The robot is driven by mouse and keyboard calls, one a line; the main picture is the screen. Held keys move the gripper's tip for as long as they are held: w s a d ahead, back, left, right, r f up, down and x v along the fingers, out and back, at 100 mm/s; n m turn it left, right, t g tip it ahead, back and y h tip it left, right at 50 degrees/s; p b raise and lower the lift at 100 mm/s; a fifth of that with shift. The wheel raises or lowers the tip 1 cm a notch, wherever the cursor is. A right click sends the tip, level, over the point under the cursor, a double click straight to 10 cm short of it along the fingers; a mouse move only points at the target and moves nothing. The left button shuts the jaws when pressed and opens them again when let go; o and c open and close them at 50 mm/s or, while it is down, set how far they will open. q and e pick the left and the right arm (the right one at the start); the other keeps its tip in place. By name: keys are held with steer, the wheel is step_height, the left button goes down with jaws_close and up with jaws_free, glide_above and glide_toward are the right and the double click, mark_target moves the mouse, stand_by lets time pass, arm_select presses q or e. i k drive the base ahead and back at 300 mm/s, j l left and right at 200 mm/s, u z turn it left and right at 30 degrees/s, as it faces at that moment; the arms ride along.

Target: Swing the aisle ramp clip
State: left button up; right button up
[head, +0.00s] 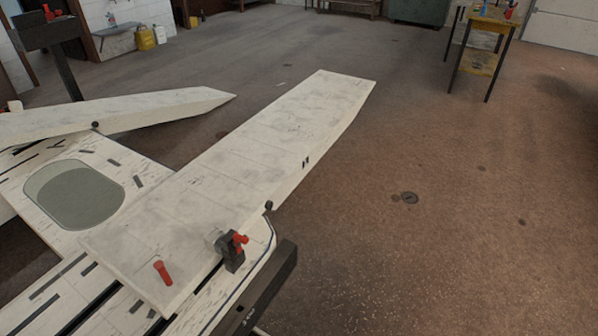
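Two long pale ramps lie on the white frame bench (130,165). The nearer ramp (260,150) runs from the bench out over the open floor. The other ramp (110,108) lies at the left. A black clip with a red lever (232,250) sits at the near ramp's bench end, by its right edge. Whether either red part is latched is too small to tell. Neither of my grippers is in view.
A dark bar (262,285) runs along the bench's lower right edge. A dark post stand (62,60) rises at the upper left. A yellow-topped table (490,20) stands at the upper right. Yellow cans (146,39) stand by the far wall. The floor (440,250) at right is clear.

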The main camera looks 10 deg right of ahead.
mark_target(238, 238)
steer(key=u, duration=0.15)
steer(key=i+l+u, duration=0.15)
steer(key=l+u, duration=0.4)
steer(key=l, duration=0.25)
steer(key=i+l+u, duration=0.1)
steer(key=l+u, duration=0.2)
steer(key=l, duration=0.2)
